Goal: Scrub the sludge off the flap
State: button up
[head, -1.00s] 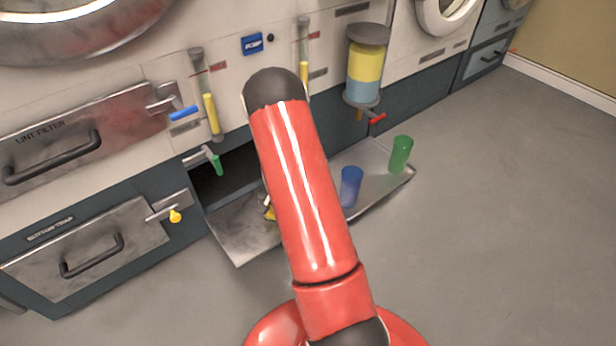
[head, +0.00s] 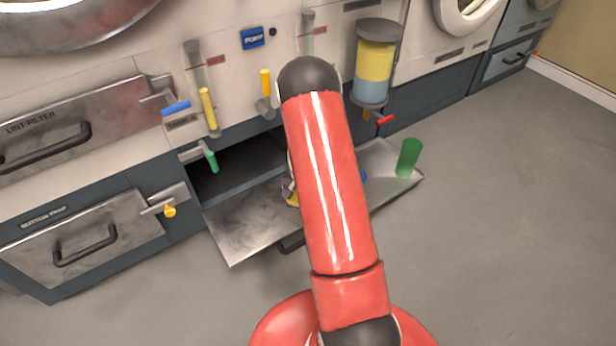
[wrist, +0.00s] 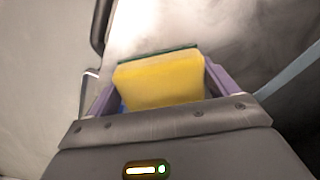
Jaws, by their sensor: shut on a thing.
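The flap (head: 240,228) is a bare metal sheet folded down in front of a dark opening low in the machine front. Its surface has cloudy grey and pale patches; I cannot tell which are sludge. My gripper (wrist: 160,82) is shut on a yellow sponge (wrist: 158,84) with a green scrub layer along its far edge. In the head view, a little of the sponge (head: 293,201) shows over the flap's middle, left of my red arm, which hides the rest. I cannot tell whether the sponge touches the flap.
A green cup (head: 409,157) stands at the flap's right end. A blue cup (head: 363,175) is mostly hidden behind my arm. A green-handled valve (head: 211,160) and a red-handled valve (head: 384,119) stick out above. The floor on the right is clear.

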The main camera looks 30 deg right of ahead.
jog(key=shift+d+r+p, duration=0.2)
jog(key=shift+r+p, duration=0.1)
jog(key=shift+p, duration=0.1)
notch_tip(320, 180, up, 2)
jog(key=shift+r, duration=0.15)
jog(key=shift+a+r+p, duration=0.15)
jog(key=shift+r+p, duration=1.8)
jog(key=shift+r, duration=0.75)
